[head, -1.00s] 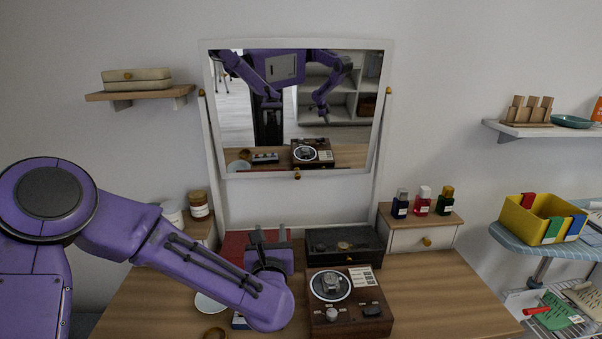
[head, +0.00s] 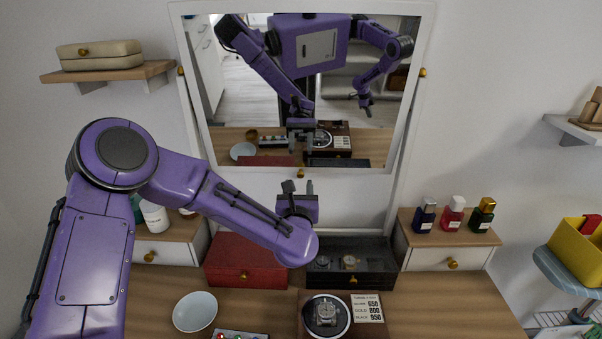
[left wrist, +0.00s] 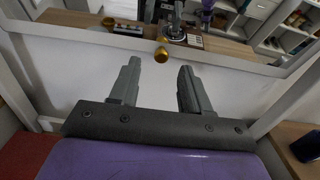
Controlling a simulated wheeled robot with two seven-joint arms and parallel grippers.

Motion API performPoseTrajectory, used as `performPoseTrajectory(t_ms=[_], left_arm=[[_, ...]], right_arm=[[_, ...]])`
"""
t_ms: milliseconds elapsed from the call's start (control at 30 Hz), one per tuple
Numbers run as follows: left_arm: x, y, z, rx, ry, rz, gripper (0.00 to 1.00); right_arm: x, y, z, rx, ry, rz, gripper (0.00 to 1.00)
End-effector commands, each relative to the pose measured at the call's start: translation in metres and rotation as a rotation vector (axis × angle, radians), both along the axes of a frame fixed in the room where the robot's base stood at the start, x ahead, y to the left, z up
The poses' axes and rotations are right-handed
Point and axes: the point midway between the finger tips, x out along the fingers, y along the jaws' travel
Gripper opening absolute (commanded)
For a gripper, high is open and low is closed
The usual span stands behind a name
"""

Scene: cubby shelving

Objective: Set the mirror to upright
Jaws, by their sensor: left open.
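The mirror (head: 360,120) hangs in a white frame between two white posts, with a gold knob on each side. It is tilted in its stand, its glass showing my own body, the desk and the shelves behind me. A gold knob (head: 300,172) sits at the middle of its lower edge. My left gripper (head: 298,187) is open and empty just below that knob. In the left wrist view the knob (left wrist: 161,54) appears beyond and between the open fingers (left wrist: 158,85), apart from them. My right gripper shows only as a reflection.
A red box (head: 243,262) and a black watch case (head: 350,265) stand on the desk below the mirror. Bottles (head: 452,214) stand on the right drawer unit. A white bowl (head: 195,312) and a watch display (head: 326,315) are in front.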

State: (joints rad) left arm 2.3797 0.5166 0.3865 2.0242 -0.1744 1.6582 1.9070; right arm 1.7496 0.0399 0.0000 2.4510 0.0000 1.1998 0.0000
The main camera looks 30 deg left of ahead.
Motion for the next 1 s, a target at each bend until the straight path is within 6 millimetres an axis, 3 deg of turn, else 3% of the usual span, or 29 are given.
performPoseTrajectory(t_ms=[100,233,567,700,867,1000], left_arm=[[0.022,0.011,0.003,0.001,0.002,0.001,0.47],[0.038,0.017,0.001,0.0,0.001,-0.001,0.47],[0.044,0.018,0.0,0.0,0.0,-0.004,0.47],[0.044,0.018,0.0,0.0,0.0,-0.004,0.02],[0.043,0.018,0.0,-0.003,0.003,-0.004,0.0],[0.028,0.011,0.007,-0.047,0.082,-0.004,0.0]], right_arm=[[0.0,0.0,0.012,0.0,-0.001,0.0,0.0],[0.001,0.0,0.015,0.0,-0.002,0.0,0.0],[0.0,0.0,0.015,0.0,-0.002,0.0,0.0],[0.001,0.0,0.015,0.0,-0.002,0.0,0.0],[0.001,0.0,0.016,0.0,-0.002,0.0,0.0],[0.0,0.0,0.028,0.0,-0.002,0.0,0.0]])
